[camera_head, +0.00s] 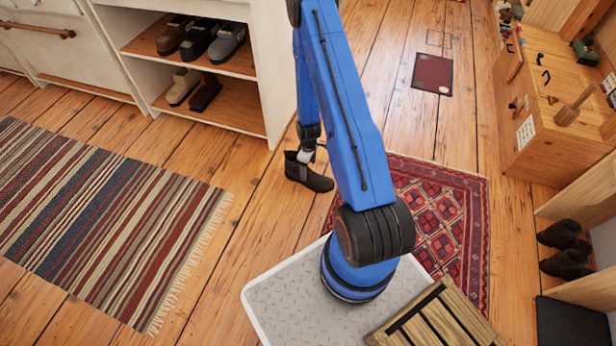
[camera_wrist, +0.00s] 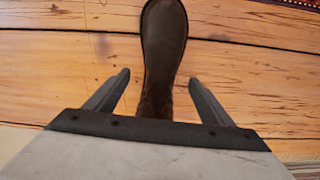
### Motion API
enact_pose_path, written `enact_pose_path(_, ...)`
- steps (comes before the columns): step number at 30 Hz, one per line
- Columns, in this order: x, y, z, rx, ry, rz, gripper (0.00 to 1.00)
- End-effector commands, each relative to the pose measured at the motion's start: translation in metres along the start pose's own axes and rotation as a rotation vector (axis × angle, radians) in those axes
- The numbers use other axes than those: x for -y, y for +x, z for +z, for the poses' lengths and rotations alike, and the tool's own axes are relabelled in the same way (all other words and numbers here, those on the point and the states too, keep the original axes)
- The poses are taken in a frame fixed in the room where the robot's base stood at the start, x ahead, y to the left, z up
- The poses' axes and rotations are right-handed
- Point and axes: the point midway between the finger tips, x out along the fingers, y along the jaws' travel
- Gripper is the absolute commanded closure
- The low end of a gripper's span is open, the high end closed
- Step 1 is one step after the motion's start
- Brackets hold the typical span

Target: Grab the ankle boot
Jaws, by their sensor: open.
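The dark brown ankle boot (camera_head: 308,174) stands upright on the plank floor, in front of the white shoe cabinet. My gripper (camera_head: 308,148) is at the boot's shaft, partly hidden behind my blue arm. In the wrist view the boot (camera_wrist: 163,50) runs up the middle, toe toward the top edge. My gripper (camera_wrist: 158,82) is open there, with one finger on each side of the boot and a gap between each finger and the boot. The boot's rear part is hidden under the gripper body.
The white cabinet (camera_head: 200,112) with several shoes on its shelves stands behind left. A striped rug (camera_head: 100,215) lies at left and a red patterned rug (camera_head: 455,215) at right. Another dark pair of boots (camera_head: 565,250) is at far right. Bare floor surrounds the boot.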

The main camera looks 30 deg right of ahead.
Motion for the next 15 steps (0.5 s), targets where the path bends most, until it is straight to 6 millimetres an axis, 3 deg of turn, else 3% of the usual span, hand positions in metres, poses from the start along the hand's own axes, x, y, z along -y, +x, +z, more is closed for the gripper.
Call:
enact_pose_path(8,0.0,0.01,0.001,0.001,0.0,-0.001,0.24)
enact_pose_path(15,0.001,0.036,0.004,0.001,0.001,-0.002,0.24)
